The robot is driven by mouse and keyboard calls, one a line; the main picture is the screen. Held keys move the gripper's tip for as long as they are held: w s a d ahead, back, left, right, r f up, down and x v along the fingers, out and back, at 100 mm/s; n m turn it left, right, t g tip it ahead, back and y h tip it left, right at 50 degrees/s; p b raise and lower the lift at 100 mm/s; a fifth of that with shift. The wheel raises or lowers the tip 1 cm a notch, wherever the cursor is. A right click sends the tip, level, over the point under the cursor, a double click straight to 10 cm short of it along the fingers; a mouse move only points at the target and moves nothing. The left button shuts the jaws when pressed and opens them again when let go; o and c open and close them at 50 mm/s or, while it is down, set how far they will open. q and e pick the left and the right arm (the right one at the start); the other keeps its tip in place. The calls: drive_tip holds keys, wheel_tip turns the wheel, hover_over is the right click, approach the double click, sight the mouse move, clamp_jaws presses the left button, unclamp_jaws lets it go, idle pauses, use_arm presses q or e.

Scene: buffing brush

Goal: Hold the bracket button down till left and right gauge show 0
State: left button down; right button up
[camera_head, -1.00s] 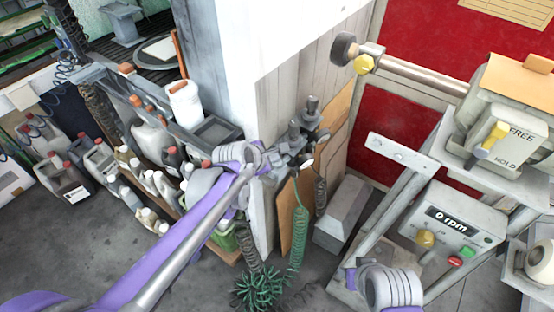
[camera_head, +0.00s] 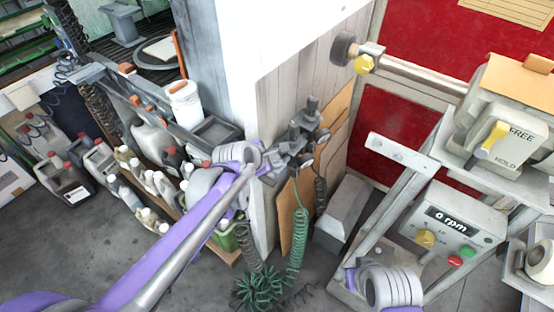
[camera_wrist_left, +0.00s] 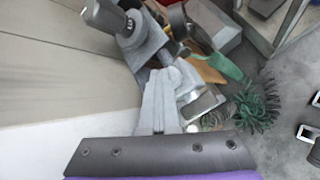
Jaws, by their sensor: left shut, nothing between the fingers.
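A grey bracket fixture (camera_head: 300,141) with upright cylinders and fittings sits at the corner of the wooden-clad post. My left gripper (camera_head: 276,166) reaches it from the lower left. In the left wrist view the fingers of my left gripper (camera_wrist_left: 166,82) are shut and empty, with their tips close against the lower part of the grey bracket block (camera_wrist_left: 146,48); whether they touch it I cannot tell. A dark cylinder (camera_wrist_left: 104,15) with small pale markings stands on the block; they are too small to read. I cannot make out the button or which parts are the two gauges.
A green coiled hose (camera_head: 299,240) hangs below the fixture and piles on the floor. A machine panel (camera_head: 452,222) reading "0 rpm" stands at right, with a grey box (camera_head: 342,214) beside it. Several jugs (camera_head: 103,160) stand on shelves and floor at left.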

sight(274, 164)
idle(0.5)
use_arm(q)
drive_tip(key=shift+r+p, duration=0.7)
drive_tip(key=shift+r, duration=0.2)
drive_tip(key=shift+r, duration=0.15)
wheel_tip(274, 164, up, 5)
drive_tip(key=p, duration=0.3)
drive_tip(key=shift+p, duration=0.35)
drive_tip(key=s+a+f+m+g+y+p, duration=0.1)
drive_tip(key=s+a+m, duration=0.4)
drive_tip(key=s+m, duration=0.2)
drive_tip(key=s+a+f+m+y+p, duration=0.1)
drive_tip(key=s+a+m, duration=0.5)
drive_tip(key=s, duration=0.6)
drive_tip(key=s+a+f+m+g+y+p, duration=0.1)
drive_tip(key=s+a+m+y, duration=0.1)
drive_tip(key=s+a+m, duration=0.3)
drive_tip(key=s+m, duration=0.3)
drive_tip(key=s, duration=0.1)
drive_tip(key=shift+s+a+g+y+p, duration=0.15)
drive_tip(key=shift+a+g+y+p, duration=0.15)
drive_tip(key=shift+a+p, duration=0.1)
